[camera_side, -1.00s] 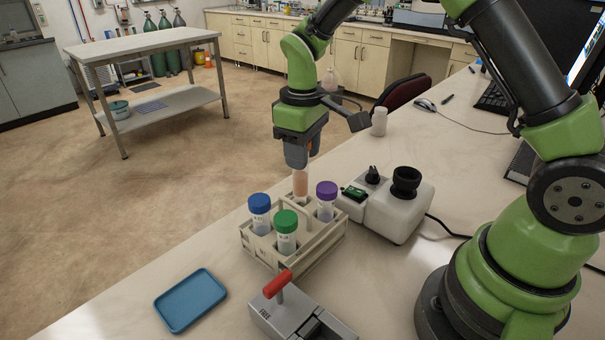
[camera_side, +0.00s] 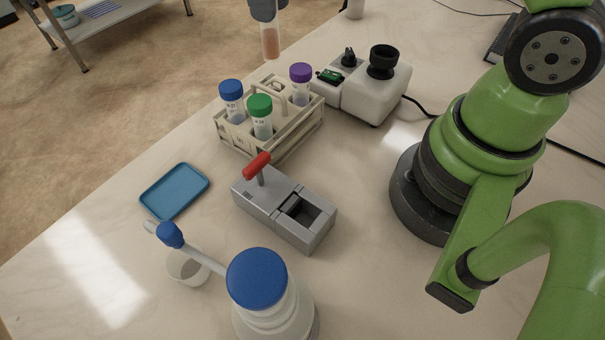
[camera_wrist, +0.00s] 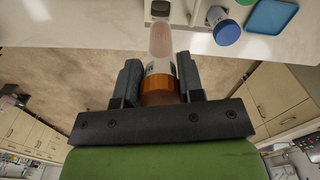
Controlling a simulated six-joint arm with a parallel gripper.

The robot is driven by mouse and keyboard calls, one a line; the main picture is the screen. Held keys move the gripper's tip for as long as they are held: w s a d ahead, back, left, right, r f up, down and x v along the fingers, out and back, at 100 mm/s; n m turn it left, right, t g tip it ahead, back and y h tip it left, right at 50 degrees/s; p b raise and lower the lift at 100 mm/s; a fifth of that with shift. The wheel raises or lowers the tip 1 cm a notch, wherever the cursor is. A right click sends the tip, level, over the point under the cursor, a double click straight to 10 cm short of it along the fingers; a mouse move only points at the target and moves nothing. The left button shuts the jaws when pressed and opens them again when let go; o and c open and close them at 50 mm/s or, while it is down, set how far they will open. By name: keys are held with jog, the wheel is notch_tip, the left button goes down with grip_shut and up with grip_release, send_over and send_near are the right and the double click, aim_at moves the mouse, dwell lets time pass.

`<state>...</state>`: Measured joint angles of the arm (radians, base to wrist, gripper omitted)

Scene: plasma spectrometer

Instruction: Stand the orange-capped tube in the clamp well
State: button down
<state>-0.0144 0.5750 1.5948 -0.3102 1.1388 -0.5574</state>
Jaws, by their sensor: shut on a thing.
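The orange-capped tube (camera_wrist: 162,42), clear with pinkish contents, is gripped by its orange cap (camera_wrist: 158,88) between the fingers of my gripper (camera_wrist: 160,80). In the side view my gripper (camera_side: 266,10) is cut off by the top edge, with the tube (camera_side: 271,42) hanging upright below it, clear of the rack. The grey clamp block (camera_side: 262,203) stands on the bench nearer the camera, with a red-handled lever (camera_side: 257,166) and an empty-looking dark rectangular well (camera_side: 301,210). The cap is hidden in the side view.
The beige rack (camera_side: 290,125) holds blue-, green- and purple-capped tubes between my gripper and the clamp. A white device with black knobs (camera_side: 370,90) stands to its right. A blue tray (camera_side: 175,191), a small cup (camera_side: 187,267) and a blue-lidded bottle (camera_side: 258,278) are nearby.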

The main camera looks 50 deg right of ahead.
notch_tip(320, 180, up, 4)
jog(key=shift+r, duration=0.15)
jog(key=s+a+n, duration=0.7)
jog(key=s+a, duration=0.1)
jog(key=a, duration=0.4)
jog(key=n, duration=0.7)
send_over(283, 206)
jog(key=s+d, duration=0.1)
jog(key=s, duration=0.2)
notch_tip(283, 206, down, 16)
jog(key=shift+s+r, duration=0.2)
jog(key=shift+r, duration=0.05)
jog(key=shift+f, duration=0.15)
jog(key=c, duration=0.7)
grip_release()
jog(key=shift+c, duration=0.2)
